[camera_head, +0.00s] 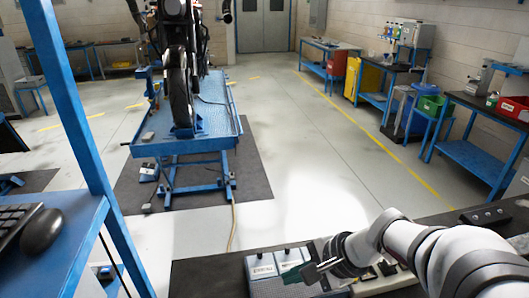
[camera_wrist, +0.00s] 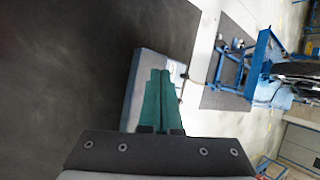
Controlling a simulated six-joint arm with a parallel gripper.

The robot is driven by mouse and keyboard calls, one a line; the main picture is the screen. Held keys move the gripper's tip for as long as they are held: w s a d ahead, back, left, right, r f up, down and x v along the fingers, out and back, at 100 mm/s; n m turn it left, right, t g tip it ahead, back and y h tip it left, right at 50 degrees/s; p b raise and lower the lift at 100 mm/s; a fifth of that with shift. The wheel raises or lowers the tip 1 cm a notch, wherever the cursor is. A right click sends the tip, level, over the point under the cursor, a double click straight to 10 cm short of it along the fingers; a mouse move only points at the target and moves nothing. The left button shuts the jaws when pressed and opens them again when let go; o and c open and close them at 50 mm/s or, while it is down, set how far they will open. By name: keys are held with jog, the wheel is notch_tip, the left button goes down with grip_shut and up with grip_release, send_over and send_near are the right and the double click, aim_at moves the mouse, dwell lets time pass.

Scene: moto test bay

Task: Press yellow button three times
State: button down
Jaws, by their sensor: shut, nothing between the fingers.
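My gripper (camera_head: 291,275) reaches in from the right over the dark bench at the bottom of the head view. Its green fingers are shut together and empty. In the wrist view the fingers (camera_wrist: 160,74) lie in front of a grey box. No yellow button shows clearly; my wrist hides part of the controls on the bench.
The dark bench top (camera_head: 205,280) is bare left of the boxes. A black control strip (camera_head: 485,217) lies on the bench at the right. A blue lift table (camera_head: 215,135) with a motorcycle stands beyond open floor. A mouse (camera_head: 42,231) lies on a blue desk at left.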

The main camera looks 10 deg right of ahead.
jog(key=w+d+f+m+t+h, duration=0.1)
jog(key=w+d+f+m, duration=0.1)
jog(key=d, duration=0.5)
jog(key=w+d+f+m+t+h, duration=0.1)
jog(key=w+d+f+m+t, duration=0.1)
jog(key=d+m, duration=0.2)
jog(key=w+d+f+m+t+h, duration=0.1)
jog(key=w+d+f+m, duration=0.1)
jog(key=d, duration=0.8)
jog(key=shift+w+d+f+m+h, duration=0.25)
jog(key=shift+w+m+h, duration=0.15)
jog(key=shift+m, duration=0.5)
jog(key=shift+a+f, duration=0.1)
jog(key=shift+f, duration=4.3)
jog(key=shift+f, duration=0.1)
jog(key=shift+f, duration=0.3)
